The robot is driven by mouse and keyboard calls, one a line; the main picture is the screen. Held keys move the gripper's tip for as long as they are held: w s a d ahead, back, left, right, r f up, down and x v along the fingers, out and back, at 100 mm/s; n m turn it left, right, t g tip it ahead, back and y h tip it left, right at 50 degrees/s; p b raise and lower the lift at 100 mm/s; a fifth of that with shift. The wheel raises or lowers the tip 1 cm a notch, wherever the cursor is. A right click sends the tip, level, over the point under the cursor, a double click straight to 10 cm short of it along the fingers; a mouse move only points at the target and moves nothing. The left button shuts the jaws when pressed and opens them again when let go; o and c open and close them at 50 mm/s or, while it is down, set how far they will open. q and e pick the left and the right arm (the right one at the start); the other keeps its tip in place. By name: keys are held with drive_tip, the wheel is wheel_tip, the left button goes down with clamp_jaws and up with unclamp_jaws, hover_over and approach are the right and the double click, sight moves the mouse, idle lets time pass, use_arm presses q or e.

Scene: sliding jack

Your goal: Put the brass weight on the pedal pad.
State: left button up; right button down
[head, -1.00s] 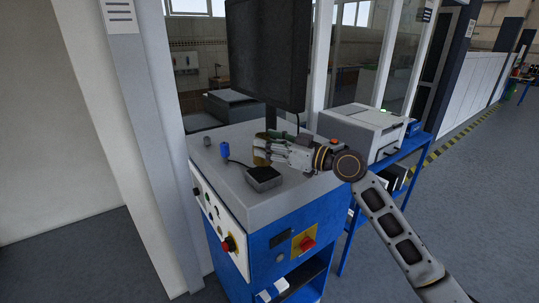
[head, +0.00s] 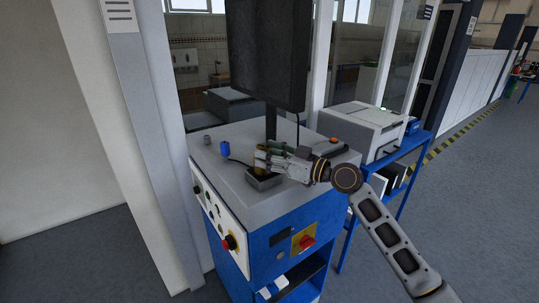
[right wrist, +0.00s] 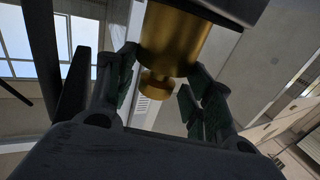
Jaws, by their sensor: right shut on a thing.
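The brass weight (right wrist: 172,40) is a gold cylinder with a narrower knob, seen between the two fingers in the right wrist view. My right gripper (head: 263,158) is shut on it. In the head view the gripper and weight are over the small dark pedal (head: 263,183) on the grey cabinet top. The gripper covers much of the pedal pad, so I cannot tell whether the weight touches it. My left gripper is not in view.
A blue cylinder (head: 225,149) and a small grey piece (head: 207,140) stand left of the pedal on the cabinet top (head: 228,172). A dark monitor (head: 268,55) rises behind. A printer-like box (head: 362,130) stands to the right. The front-left of the top is clear.

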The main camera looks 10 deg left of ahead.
drive_tip(key=c, duration=0.6)
unclamp_jaws()
drive_tip(key=shift+r, duration=0.15)
drive_tip(key=shift+s+d, duration=0.3)
drive_tip(key=shift+d, duration=0.35)
drive_tip(key=shift+b+v, duration=1.6)
drive_tip(key=shift+v, duration=3.75)
